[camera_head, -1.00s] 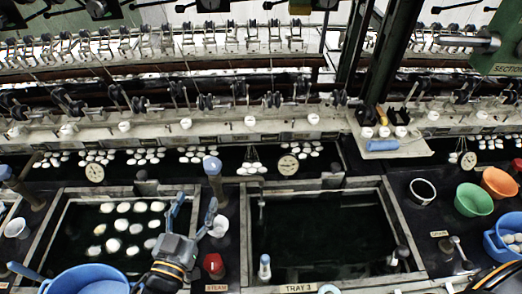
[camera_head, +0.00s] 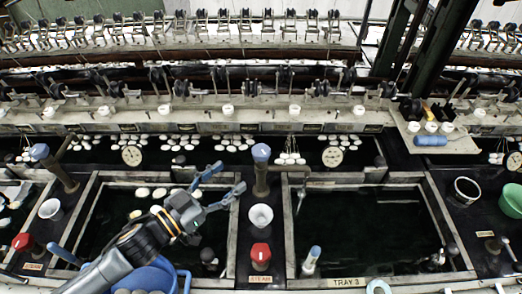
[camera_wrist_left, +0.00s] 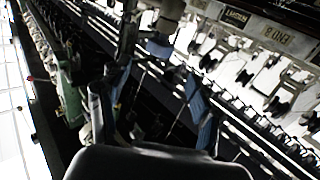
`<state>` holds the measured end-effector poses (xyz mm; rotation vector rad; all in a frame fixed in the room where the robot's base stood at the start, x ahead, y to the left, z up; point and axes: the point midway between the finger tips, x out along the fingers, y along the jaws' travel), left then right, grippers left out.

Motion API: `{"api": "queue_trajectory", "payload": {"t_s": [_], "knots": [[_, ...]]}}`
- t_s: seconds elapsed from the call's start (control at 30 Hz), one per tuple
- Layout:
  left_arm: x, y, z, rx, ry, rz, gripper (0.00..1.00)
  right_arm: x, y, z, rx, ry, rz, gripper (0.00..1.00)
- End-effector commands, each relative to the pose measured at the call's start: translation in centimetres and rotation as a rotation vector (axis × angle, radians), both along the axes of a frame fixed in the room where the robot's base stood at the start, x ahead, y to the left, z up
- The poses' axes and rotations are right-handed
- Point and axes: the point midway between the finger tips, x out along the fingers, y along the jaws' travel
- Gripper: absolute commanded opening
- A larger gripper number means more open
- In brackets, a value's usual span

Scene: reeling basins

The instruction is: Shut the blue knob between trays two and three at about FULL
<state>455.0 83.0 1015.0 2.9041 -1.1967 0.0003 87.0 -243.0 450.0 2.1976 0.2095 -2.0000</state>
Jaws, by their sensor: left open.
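The blue knob (camera_head: 261,152) sits on top of a short upright brown pipe between tray two (camera_head: 81,213) on the left and tray three (camera_head: 288,240), labelled TRAY 3, on the right. My left gripper (camera_head: 233,176) is over tray two, its fingers spread and pointing right. The fingertips are a little left of and below the knob in the head view, with a gap, and nothing is between them. My right gripper is not in view.
A white cup (camera_head: 260,216) and a red knob (camera_head: 261,252) stand in front of the blue knob. Another blue knob (camera_head: 39,151) is at far left. A blue basin (camera_head: 150,277) lies below my left arm. A round dial (camera_head: 333,157) is behind tray three.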

Motion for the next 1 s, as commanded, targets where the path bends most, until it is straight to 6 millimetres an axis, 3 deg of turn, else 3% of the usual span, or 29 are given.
{"api": "queue_trajectory", "payload": {"t_s": [0.27, 0.5, 1.0], "knots": [[4.3, -4.2, 0.5, -0.002, -0.004, 0.0, 0.65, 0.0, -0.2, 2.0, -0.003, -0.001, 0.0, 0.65], [7.1, -7.1, 0.3, -0.001, -0.001, 0.001, 0.65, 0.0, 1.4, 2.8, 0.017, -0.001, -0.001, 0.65], [8.2, -8.1, 0.0, 0.001, -0.001, 0.0, 0.62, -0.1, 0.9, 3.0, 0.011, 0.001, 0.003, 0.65]]}}
